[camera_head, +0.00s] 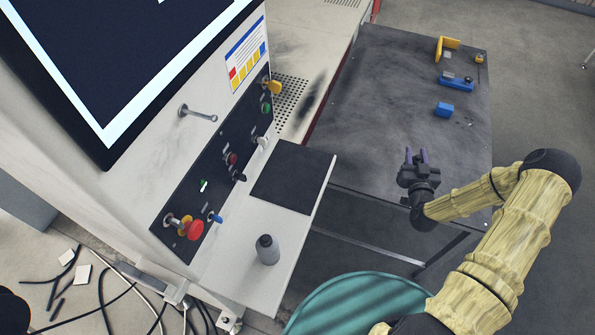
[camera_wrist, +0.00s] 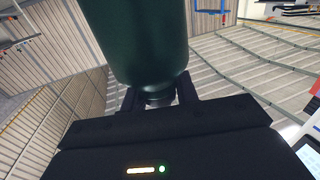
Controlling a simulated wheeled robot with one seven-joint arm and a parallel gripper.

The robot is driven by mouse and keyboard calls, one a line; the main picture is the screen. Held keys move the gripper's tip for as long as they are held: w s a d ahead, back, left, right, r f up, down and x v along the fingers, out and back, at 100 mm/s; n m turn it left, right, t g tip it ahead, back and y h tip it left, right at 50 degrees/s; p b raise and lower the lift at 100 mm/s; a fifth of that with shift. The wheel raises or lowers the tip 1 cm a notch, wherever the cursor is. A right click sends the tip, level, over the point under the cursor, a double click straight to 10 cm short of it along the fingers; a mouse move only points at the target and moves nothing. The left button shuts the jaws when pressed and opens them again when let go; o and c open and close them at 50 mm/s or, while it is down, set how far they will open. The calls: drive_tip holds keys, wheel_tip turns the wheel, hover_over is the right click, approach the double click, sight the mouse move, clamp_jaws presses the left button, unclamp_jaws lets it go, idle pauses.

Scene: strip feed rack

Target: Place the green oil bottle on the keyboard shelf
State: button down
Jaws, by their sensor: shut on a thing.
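The green oil bottle (camera_wrist: 145,40) fills the upper middle of the wrist view. Its narrow dark neck end (camera_wrist: 160,97) sits between the two fingers of my gripper (camera_wrist: 160,98), which is shut on it. In the head view my gripper (camera_head: 415,158) is to the right of the keyboard shelf, over the dark table's near part. I cannot make out the bottle there. The keyboard shelf (camera_head: 246,228) is a white ledge under the control panel, with a black pad (camera_head: 287,176) on its far part.
A grey bottle with a black cap (camera_head: 267,252) stands on the shelf's near part. The dark table (camera_head: 385,90) holds blue blocks (camera_head: 445,109) and a yellow bracket (camera_head: 447,46) at its far right. A round teal thing (camera_head: 350,305) is below the shelf. Panel knobs (camera_head: 194,230) stick out beside the shelf.

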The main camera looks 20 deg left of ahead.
drive_tip(key=w+a+r+n+g+y+b, duration=0.1)
drive_tip(key=a+r+n+g+y+b, duration=0.25)
drive_tip(key=a, duration=0.75)
drive_tip(key=w+a+r+n+g+y+b, duration=0.1)
drive_tip(key=a+r+n+y+b, duration=0.15)
drive_tip(key=a+y+b, duration=0.55)
drive_tip(key=s+a+r+n+g+b, duration=0.2)
drive_tip(key=s+a+b, duration=0.1)
drive_tip(key=a, duration=0.6)
drive_tip(key=s+a+r+n+g+b, duration=0.2)
drive_tip(key=s+a, duration=0.3)
drive_tip(key=a, duration=0.4)
drive_tip(key=shift+r+y+b, duration=0.35)
drive_tip(key=shift+r+b, duration=0.2)
drive_tip(key=shift+r, duration=0.05)
wheel_tip(320, 180, down, 6)
drive_tip(key=shift+f, duration=0.25)
